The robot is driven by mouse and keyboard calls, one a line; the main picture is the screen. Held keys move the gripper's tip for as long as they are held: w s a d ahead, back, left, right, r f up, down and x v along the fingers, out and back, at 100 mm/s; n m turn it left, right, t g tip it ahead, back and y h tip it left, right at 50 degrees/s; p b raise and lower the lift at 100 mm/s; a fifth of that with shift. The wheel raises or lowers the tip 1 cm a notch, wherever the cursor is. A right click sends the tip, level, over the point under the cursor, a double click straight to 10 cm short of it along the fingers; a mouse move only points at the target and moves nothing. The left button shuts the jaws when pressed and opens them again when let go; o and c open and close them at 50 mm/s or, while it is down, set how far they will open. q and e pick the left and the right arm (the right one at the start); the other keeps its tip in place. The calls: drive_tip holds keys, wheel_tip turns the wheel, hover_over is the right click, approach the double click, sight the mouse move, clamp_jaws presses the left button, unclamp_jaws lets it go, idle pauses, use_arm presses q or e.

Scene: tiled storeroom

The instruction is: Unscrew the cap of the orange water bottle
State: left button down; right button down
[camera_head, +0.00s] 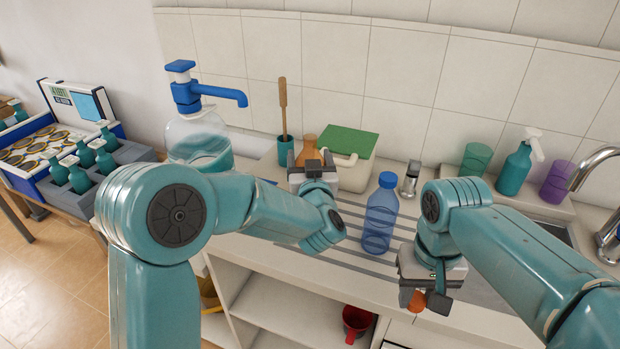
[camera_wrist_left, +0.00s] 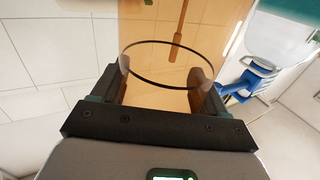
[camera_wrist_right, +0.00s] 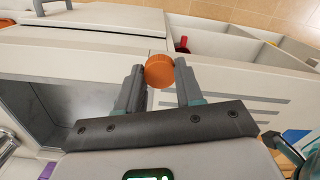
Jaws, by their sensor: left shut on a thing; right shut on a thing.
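The orange water bottle (camera_head: 308,147) stands out behind my left gripper (camera_head: 312,168) in the head view. In the left wrist view its translucent orange body (camera_wrist_left: 150,58) is between the two fingers of my left gripper (camera_wrist_left: 166,88), which is shut on it. My right gripper (camera_head: 427,298) is shut on the orange cap (camera_head: 416,302), low at the counter's front edge and well apart from the bottle. The cap (camera_wrist_right: 159,70) sits between the fingertips of the right gripper (camera_wrist_right: 160,84) in the right wrist view. The bottle's lower part is hidden in the head view.
A blue bottle (camera_head: 380,215) stands on the counter between my arms, with a small shaker (camera_head: 411,178) beside it. A large water jug with a blue pump (camera_head: 195,92), a green-lidded box (camera_head: 347,143) and a sink (camera_head: 556,232) are around. A red mug (camera_head: 356,320) sits below on a shelf.

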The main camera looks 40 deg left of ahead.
use_arm(q)
drive_tip(key=f, duration=0.4)
drive_tip(key=shift+w+a+f, duration=0.1)
drive_tip(key=shift+w+f, duration=0.1)
drive_tip(key=shift+f, duration=0.2)
drive_tip(key=shift+s, duration=0.1)
drive_tip(key=shift+f+b, duration=0.15)
drive_tip(key=shift+b, duration=0.3)
unclamp_jaws()
